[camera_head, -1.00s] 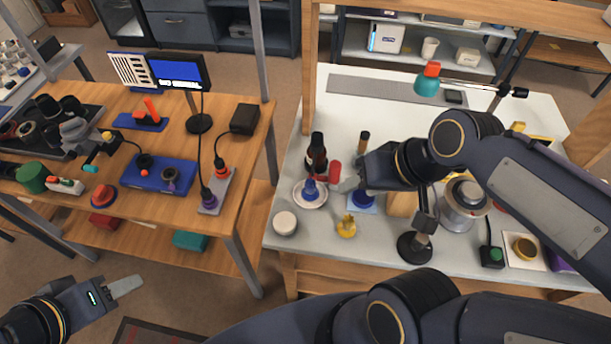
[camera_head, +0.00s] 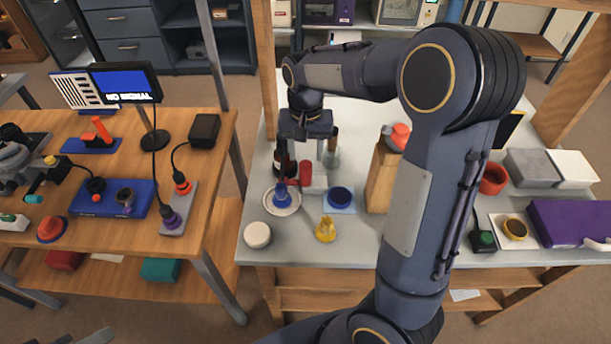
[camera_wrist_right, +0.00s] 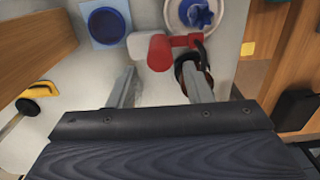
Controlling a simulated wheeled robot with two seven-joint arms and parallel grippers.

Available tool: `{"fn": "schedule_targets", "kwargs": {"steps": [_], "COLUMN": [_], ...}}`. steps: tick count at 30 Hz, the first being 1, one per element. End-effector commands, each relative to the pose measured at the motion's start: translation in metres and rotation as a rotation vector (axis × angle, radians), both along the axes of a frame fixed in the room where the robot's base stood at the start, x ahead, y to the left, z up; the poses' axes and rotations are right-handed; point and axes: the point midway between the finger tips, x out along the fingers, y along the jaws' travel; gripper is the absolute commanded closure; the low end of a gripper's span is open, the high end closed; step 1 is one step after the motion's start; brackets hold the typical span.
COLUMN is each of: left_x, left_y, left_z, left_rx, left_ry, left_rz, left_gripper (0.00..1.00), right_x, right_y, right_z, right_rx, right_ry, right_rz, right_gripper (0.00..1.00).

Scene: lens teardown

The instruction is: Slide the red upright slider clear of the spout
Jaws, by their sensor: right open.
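The red upright slider (camera_head: 305,172) stands on the bench beside a white block (camera_head: 316,186). In the right wrist view the red slider (camera_wrist_right: 160,52) shows as a short cylinder with a red arm reaching right, towards a blue knob on a white dish (camera_wrist_right: 174,14). I cannot tell which part is the spout. My right gripper (camera_head: 306,156) is open above and behind the slider. In the wrist view its fingers (camera_wrist_right: 158,84) are apart, with the slider just beyond their tips and nothing between them. My left gripper (camera_head: 97,337) barely shows at the bottom edge.
A dark bottle (camera_head: 285,168) stands close by, partly behind the right finger in the wrist view. A blue cup on a pad (camera_head: 341,198), a yellow flask (camera_head: 326,230) and a white jar (camera_head: 257,235) stand near.

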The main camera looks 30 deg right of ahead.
Motion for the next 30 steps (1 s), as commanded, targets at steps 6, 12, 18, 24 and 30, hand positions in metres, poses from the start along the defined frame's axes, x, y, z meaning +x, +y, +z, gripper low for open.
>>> {"fn": "schedule_targets", "kwargs": {"steps": [6, 12, 18, 24, 30], "left_x": [0.000, 0.000, 0.000, 0.000, 0.000], "left_y": [0.000, 0.000, 0.000, 0.000, 0.000], "left_z": [-0.002, -0.003, -0.004, -0.004, -0.004], "left_rx": [0.000, 0.000, 0.000, 0.000, 0.000], "left_ry": [0.000, -0.001, 0.000, 0.000, 0.000], "left_rz": [0.000, 0.000, 0.000, 0.000, 0.000], "left_gripper": [0.55, 0.55, 0.55, 0.55, 0.55], "right_x": [0.000, 0.000, 0.000, 0.001, 0.000], "right_y": [-0.001, 0.000, 0.000, 0.000, 0.000], "right_z": [-0.027, -0.059, -0.076, -0.077, -0.077], "right_rx": [-0.004, -0.003, -0.002, -0.002, -0.002], "right_ry": [0.007, 0.007, 0.003, 0.001, 0.001], "right_rz": [-0.004, -0.003, -0.003, -0.002, -0.002], "right_gripper": [0.55, 0.55, 0.55, 0.55, 0.69]}}
